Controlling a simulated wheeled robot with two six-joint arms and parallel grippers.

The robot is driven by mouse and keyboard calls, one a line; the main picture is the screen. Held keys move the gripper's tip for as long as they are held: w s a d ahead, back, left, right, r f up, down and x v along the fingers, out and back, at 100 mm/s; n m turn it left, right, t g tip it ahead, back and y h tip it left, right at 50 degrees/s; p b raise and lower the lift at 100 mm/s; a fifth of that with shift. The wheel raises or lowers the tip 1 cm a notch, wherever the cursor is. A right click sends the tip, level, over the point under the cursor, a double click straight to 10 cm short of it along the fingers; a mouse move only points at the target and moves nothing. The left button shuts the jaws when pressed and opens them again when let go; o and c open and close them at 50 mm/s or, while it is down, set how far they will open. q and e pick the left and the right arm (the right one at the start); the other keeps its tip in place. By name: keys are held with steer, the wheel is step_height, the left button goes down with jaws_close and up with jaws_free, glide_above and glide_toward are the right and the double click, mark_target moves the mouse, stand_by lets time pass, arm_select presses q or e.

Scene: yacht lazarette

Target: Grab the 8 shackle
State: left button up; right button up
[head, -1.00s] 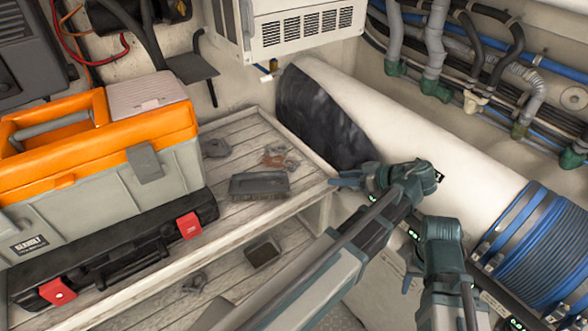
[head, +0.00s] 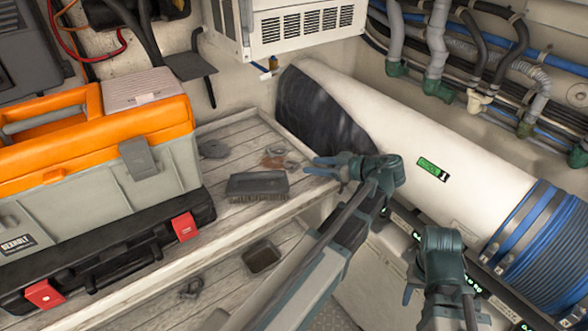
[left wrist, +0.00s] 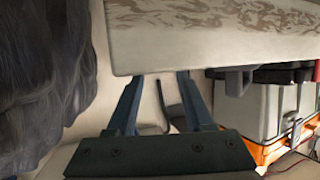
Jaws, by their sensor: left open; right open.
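I cannot read a marking "8" on anything. A dark grey piece (head: 213,148), perhaps a shackle, lies on the upper shelf beside the toolbox. A brownish piece (head: 272,161) and a small grey ring-like piece (head: 291,166) lie near the shelf's middle. Another dark metal piece (head: 192,288), possibly a shackle, lies on the lower shelf. My left gripper (head: 325,168) is open and empty at the upper shelf's right edge, right of these pieces. In the left wrist view, its fingers (left wrist: 160,77) are apart near the pale shelf edge. My right gripper (head: 408,290) is open, low at right.
The orange and grey toolbox (head: 150,165) on a black case (head: 110,255) fills the shelf's left. A dark brush-like block (head: 257,185) lies on the upper shelf (head: 232,215), a small dark tray (head: 263,257) below.

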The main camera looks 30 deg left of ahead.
mark_target(297, 165)
arm_select(q)
steer(key=shift+a+f, duration=0.1)
steer(key=shift+a, duration=0.1)
steer(key=b+x, duration=0.2)
steer(key=x, duration=0.3)
steer(key=shift+f, duration=0.1)
steer(key=shift+c, duration=0.4)
jaws_close()
